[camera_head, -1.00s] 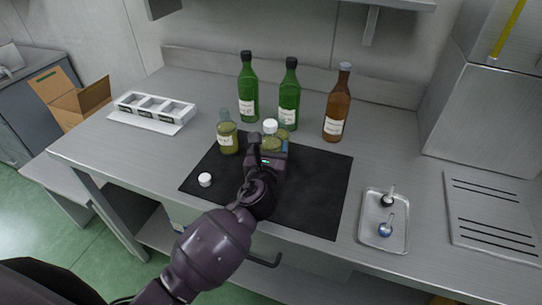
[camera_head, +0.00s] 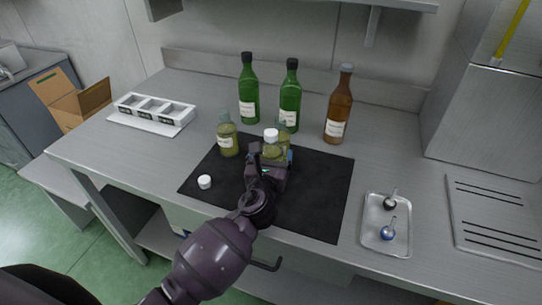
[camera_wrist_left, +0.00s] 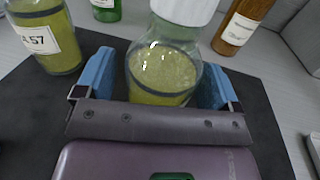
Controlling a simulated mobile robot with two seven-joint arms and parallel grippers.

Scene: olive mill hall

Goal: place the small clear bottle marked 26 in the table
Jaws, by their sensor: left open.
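A small clear bottle with a white cap (camera_head: 271,135) and yellow-green contents is upright at the back of the dark mat (camera_head: 310,195). In the left wrist view this bottle (camera_wrist_left: 160,72) is between the blue finger pads; no label shows, so I cannot read its number. My left gripper (camera_head: 272,157) is open around it, coming from the front. Another small bottle (camera_head: 227,138) with similar contents and no white cap stands to its left; its label ends in 57 in the left wrist view (camera_wrist_left: 45,40). My right gripper is not in view.
Two green bottles (camera_head: 249,90) and a brown bottle (camera_head: 338,110) stand behind the mat. A loose white cap (camera_head: 204,181) lies on its left. A white rack (camera_head: 155,106) stands back left; a metal tray (camera_head: 372,238) is at the right. The mat's right half is clear.

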